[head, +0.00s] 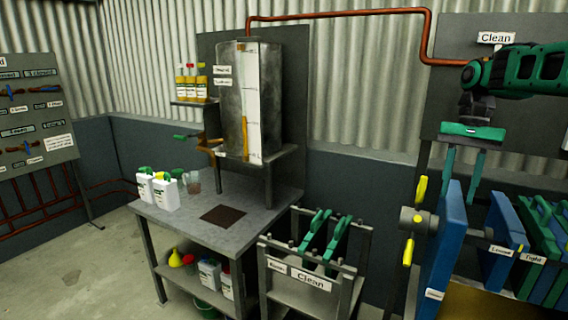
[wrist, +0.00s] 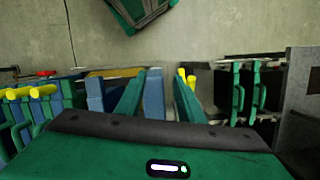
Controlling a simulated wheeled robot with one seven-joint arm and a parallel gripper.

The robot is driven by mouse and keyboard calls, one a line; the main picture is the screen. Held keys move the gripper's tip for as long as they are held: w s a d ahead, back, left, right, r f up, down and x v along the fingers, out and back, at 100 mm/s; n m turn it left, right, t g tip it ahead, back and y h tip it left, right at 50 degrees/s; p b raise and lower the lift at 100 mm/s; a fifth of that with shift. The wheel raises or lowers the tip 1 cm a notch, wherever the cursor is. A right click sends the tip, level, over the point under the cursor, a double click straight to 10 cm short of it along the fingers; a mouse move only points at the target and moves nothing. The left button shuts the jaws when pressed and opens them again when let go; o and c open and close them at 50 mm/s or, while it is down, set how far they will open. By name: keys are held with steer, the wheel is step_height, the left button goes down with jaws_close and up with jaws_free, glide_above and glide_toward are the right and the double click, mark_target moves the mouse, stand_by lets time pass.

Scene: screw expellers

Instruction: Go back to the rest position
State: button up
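My gripper (head: 462,188) hangs fingers-down at the right of the head view, above the rack of upright plates. Its two green fingers are spread apart, with nothing seen held between them. In the wrist view the open fingers (wrist: 158,98) point toward the rack, and a blue plate (wrist: 154,92) shows in the gap between them. In the head view the large blue end plate (head: 446,240) overlaps the area just below the fingertips. I cannot tell how far the fingertips are from it.
More blue and green plates (head: 535,245) stand at the right, with "Loose" and "Tight" labels. A "Clean" rack (head: 310,275) holds green plates. Left of it is a metal table (head: 240,200) with white bottles (head: 165,192) and a tank (head: 250,100). Open floor (head: 75,270) lies at the left.

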steer(key=s+f, duration=0.5)
steer(key=s, duration=0.5)
steer(key=s+f+n+t+h, duration=0.1)
steer(key=s+f, duration=0.4)
steer(key=s, duration=0.5)
steer(key=s+f+n+t, duration=0.1)
steer(key=s+f, duration=0.4)
steer(key=s, duration=0.5)
steer(key=shift+f, duration=0.15)
steer(key=shift+c, duration=0.5)
steer(key=shift+s, duration=0.1)
